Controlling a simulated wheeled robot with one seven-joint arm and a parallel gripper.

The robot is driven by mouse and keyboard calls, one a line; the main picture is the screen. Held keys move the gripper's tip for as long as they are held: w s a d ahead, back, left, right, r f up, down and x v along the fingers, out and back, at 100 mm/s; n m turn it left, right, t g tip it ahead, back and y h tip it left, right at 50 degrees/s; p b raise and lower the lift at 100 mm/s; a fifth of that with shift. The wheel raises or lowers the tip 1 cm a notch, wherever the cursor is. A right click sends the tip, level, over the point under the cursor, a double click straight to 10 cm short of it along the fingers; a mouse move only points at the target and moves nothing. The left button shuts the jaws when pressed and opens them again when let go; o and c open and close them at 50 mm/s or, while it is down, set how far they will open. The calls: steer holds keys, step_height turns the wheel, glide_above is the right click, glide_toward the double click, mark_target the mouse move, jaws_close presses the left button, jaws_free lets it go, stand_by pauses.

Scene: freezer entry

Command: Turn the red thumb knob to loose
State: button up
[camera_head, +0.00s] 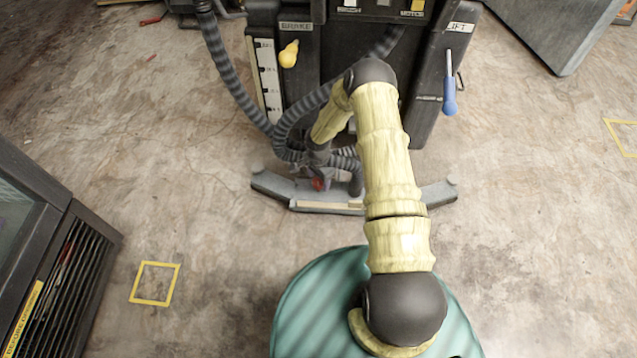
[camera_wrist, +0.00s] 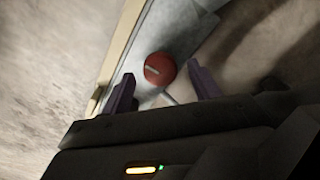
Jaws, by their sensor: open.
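The red thumb knob (camera_wrist: 159,69) is round, with a pale bar across its face, in the middle of the wrist view. It sits on a grey metal squeegee bar (camera_wrist: 178,38). My gripper (camera_wrist: 160,86) is open, one dark purple finger at each side below the knob in the picture. I cannot tell how deep the knob lies between the fingertips. In the head view the knob (camera_head: 319,184) is a small red spot on the curved bar (camera_head: 270,184) low behind the machine, partly hidden by my gripper (camera_head: 318,160) and hoses.
The dark floor machine (camera_head: 350,40) stands behind, with a yellow knob (camera_head: 289,54) and a blue-handled lever (camera_head: 449,97). Ribbed grey hoses (camera_head: 228,75) hang close to my arm. A dark vented cabinet (camera_head: 50,260) stands at left.

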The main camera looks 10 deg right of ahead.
steer(key=shift+f, duration=0.5)
steer(key=c, duration=1)
steer(key=shift+o, duration=0.2)
